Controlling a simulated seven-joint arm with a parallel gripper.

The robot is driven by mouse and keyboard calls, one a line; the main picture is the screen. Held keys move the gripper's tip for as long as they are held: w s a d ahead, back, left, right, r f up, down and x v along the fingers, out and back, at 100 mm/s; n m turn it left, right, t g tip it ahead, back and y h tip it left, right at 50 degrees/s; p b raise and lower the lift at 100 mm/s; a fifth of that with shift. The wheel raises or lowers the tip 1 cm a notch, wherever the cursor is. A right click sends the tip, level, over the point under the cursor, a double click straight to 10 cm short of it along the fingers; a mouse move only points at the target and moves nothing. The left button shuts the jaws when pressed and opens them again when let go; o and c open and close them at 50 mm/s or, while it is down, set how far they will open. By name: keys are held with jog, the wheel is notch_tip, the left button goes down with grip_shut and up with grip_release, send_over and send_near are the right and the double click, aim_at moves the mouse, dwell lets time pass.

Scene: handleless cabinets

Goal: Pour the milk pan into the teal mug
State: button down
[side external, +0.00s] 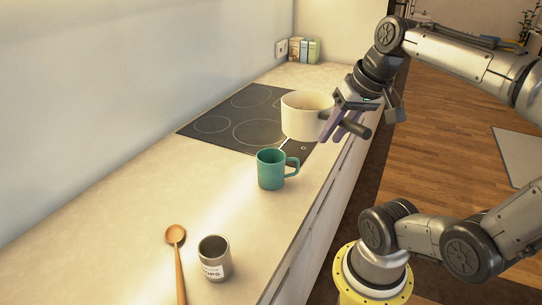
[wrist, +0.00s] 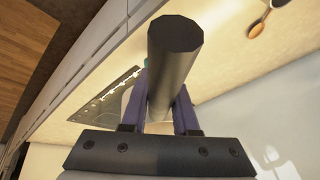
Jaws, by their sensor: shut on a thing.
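The milk pan (side external: 305,121) is cream-coloured with a dark handle (side external: 354,127). It is upright at the front right of the cooktop; whether its base touches the surface is unclear. My gripper (side external: 342,128) has its purple fingers shut around the handle. In the wrist view, the dark round handle (wrist: 172,75) fills the middle between the fingers (wrist: 160,110) and hides most of the pan. The teal mug (side external: 270,170) stands upright on the counter, nearer the camera than the pan, its handle to the right. The contents of the pan and mug cannot be made out.
A black cooktop (side external: 213,124) is set in the pale counter (side external: 135,190). A grey cup (side external: 214,262) and a wooden spoon (side external: 177,250) are at the near end. Small boxes (side external: 304,50) stand at the far wall. The counter's front edge runs along the right.

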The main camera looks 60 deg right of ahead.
jog(key=s+d+m+h, duration=0.2)
jog(key=d+m, duration=0.2)
notch_tip(320, 180, down, 14)
jog(key=shift+s+a+r, duration=0.15)
jog(key=shift+a, duration=0.05)
jog(key=shift+g, duration=0.3)
